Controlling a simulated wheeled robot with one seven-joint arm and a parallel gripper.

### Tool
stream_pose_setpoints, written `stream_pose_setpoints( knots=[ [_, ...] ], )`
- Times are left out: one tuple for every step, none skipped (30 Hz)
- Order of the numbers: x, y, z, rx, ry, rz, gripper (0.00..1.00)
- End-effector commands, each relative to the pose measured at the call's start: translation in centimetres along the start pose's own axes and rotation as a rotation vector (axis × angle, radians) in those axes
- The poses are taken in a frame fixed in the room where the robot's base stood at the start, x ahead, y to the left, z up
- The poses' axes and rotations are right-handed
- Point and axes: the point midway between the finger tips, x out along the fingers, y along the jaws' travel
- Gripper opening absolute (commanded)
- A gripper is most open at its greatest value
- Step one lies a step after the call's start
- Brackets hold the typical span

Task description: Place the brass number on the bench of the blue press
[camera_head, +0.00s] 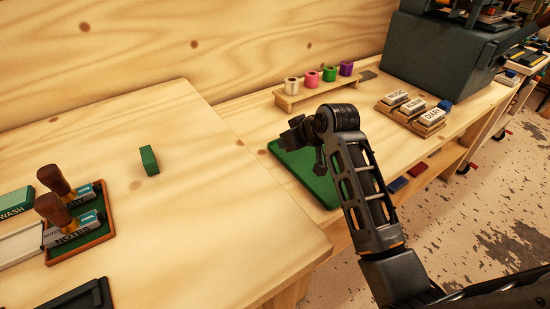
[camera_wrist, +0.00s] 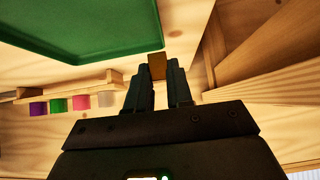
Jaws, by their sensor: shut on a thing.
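My gripper (camera_wrist: 157,76) is shut on a small brass-brown block (camera_wrist: 157,62), held between the fingertips in the wrist view. Its number face cannot be made out. In the head view my arm reaches over the green mat (camera_head: 308,178), and its links hide the fingertips and the held piece. The green mat also shows beyond the fingers, up and left, in the wrist view (camera_wrist: 80,25). The large blue-grey press (camera_head: 437,55) stands at the back right, apart from my gripper. Its top is cut off by the picture, and I cannot tell its bench clearly.
A wooden rack with white, pink, green and purple foil rolls (camera_head: 311,80) stands behind my arm. Labelled blocks (camera_head: 414,107) sit in front of the press.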

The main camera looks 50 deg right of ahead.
Motion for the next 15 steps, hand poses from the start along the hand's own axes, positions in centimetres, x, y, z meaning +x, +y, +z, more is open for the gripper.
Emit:
stream_pose_setpoints(
  knots=[
    [0.5,-1.1,0.3,-0.002,-0.001,-0.002,0.00],
    [0.8,-1.6,0.4,-0.003,-0.001,-0.003,0.00],
    [1.2,-2.2,0.6,-0.002,-0.001,-0.002,0.00],
    [1.4,-2.5,0.8,-0.001,-0.001,-0.001,0.00],
    [1.6,-2.9,0.9,-0.002,-0.001,0.000,0.00],
    [1.8,-3.3,1.0,-0.001,0.000,-0.001,0.00],
    [1.9,-3.5,1.0,0.000,0.001,0.000,0.00],
    [2.0,-3.6,1.0,0.000,0.002,0.000,0.00],
    [2.1,-3.8,1.1,0.000,0.002,0.001,0.00],
    [2.2,-3.8,1.2,0.000,0.001,0.001,0.00],
    [2.4,-3.8,1.4,0.000,0.000,0.001,0.00],
    [2.7,-3.8,1.8,0.001,-0.001,0.001,0.00],
    [3.0,-3.8,2.1,0.001,-0.001,0.001,0.00],
    [3.4,-3.8,2.4,0.002,-0.002,0.001,0.00],
    [3.8,-3.8,2.9,0.001,-0.001,0.001,0.00]
  ],
)
